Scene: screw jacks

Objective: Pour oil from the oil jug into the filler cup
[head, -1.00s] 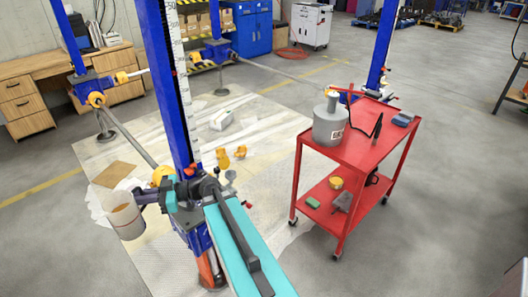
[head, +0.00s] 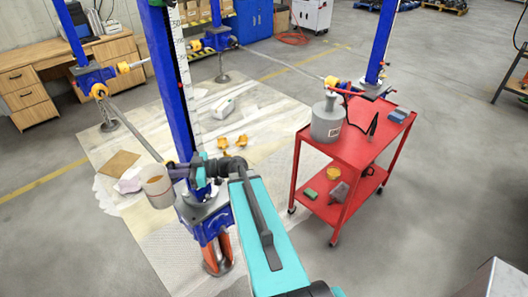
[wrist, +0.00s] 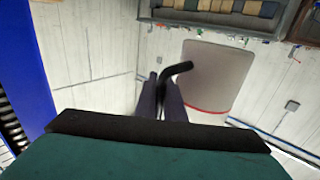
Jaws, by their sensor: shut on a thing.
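The oil jug (head: 158,190) is a pale cylinder with an open top, brownish inside. It hangs nearly upright in the air, left of the near blue column, in the head view. The wrist view shows its pale wall (wrist: 215,75) with a red band and a dark curved handle (wrist: 178,70). My gripper (head: 178,172) is shut on the handle side; its dark fingers also show in the wrist view (wrist: 163,98). The near screw jack's blue body (head: 205,205) is just right of the jug, partly behind my gripper. I cannot make out the filler cup.
The blue column (head: 165,80) rises close beside my gripper. A red cart (head: 355,145) on the right carries a grey can (head: 326,122). Yellow pieces (head: 232,142) and a brown sheet (head: 119,163) lie on the floor mat. Shafts run from the other jacks.

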